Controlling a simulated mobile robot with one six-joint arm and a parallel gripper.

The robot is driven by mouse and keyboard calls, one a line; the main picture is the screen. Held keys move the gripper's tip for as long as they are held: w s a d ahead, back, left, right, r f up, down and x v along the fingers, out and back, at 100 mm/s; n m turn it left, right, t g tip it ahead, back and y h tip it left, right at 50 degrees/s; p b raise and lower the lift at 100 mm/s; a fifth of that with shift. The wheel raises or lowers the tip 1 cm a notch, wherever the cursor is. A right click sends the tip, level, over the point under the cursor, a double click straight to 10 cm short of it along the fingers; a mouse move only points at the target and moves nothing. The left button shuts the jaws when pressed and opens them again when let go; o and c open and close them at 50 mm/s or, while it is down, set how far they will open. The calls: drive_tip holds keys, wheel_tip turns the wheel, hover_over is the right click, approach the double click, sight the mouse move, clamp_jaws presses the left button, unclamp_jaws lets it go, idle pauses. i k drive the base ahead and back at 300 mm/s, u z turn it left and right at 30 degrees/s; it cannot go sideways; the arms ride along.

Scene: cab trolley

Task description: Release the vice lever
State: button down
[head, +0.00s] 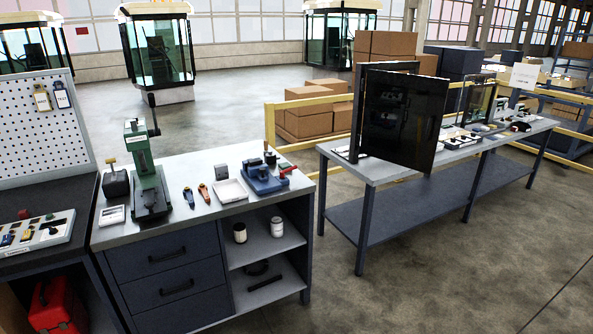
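A blue vice (262,181) sits on the right end of the grey workbench top (165,226), near its right edge. A red lever (288,169) sticks out from the vice at its right side. A dark upright piece with a small knob (269,157) stands at the back of the vice. The view is too small to tell whether the vice jaws hold anything. My gripper is not in view.
A green press (142,165) stands on the bench's left part. A white tray (230,191) and small tools (204,193) lie between it and the vice. A floor gap separates the bench from a long table (385,170) with a dark panel (400,118).

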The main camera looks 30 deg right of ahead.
sight(282, 172)
drive_tip(key=z, duration=0.05)
drive_tip(key=i, duration=1)
drive_tip(key=u, duration=0.05)
